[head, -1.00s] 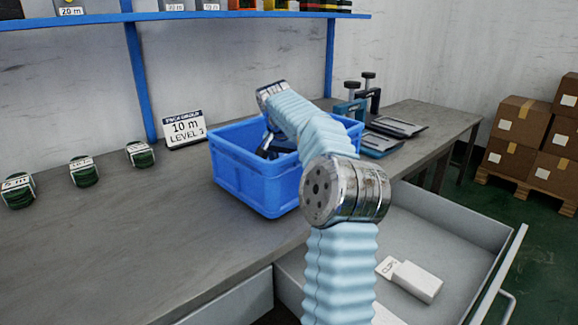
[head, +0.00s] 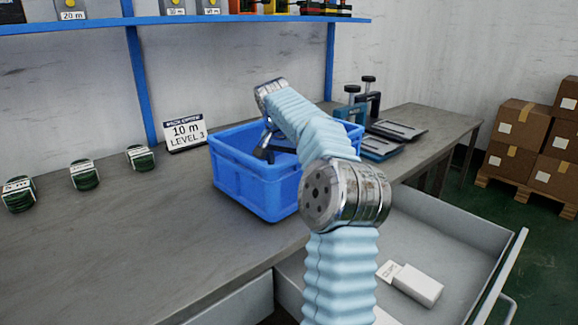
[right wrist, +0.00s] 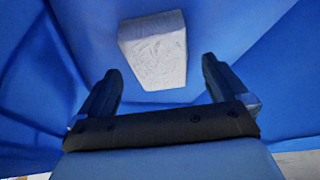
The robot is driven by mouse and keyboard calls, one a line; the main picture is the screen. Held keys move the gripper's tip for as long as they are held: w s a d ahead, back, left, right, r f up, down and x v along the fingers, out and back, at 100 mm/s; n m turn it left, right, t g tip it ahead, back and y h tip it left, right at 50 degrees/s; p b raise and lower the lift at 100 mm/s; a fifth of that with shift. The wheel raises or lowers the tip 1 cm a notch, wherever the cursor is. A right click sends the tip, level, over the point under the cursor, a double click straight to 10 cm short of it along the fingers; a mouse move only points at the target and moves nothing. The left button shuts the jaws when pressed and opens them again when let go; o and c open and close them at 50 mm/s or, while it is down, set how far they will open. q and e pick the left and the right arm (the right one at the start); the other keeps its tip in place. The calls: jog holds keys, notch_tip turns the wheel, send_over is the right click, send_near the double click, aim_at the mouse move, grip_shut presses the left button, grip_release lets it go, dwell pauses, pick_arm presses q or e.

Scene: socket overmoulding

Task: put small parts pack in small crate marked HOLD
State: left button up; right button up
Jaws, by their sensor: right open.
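A pale grey-white block-shaped pack (right wrist: 153,48) lies inside the blue crate in the right wrist view; no lettering on it can be read. My right gripper (right wrist: 161,70) is open inside the crate, its fingertips on either side of the pack's near end in the picture. I see gaps between fingers and pack. In the head view my right gripper (head: 265,148) reaches down into the blue crate (head: 245,185), and the pack is hidden there. No HOLD marking shows. My left gripper is not in view.
An open grey drawer (head: 455,225) at the right holds a white box (head: 416,286) with a label. Green coils (head: 84,175) and a sign (head: 185,132) stand left of the crate. The bench's left front is clear.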

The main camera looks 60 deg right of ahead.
jog(key=p+v, duration=0.1)
jog(key=v, duration=0.9)
jog(key=shift+w, duration=0.15)
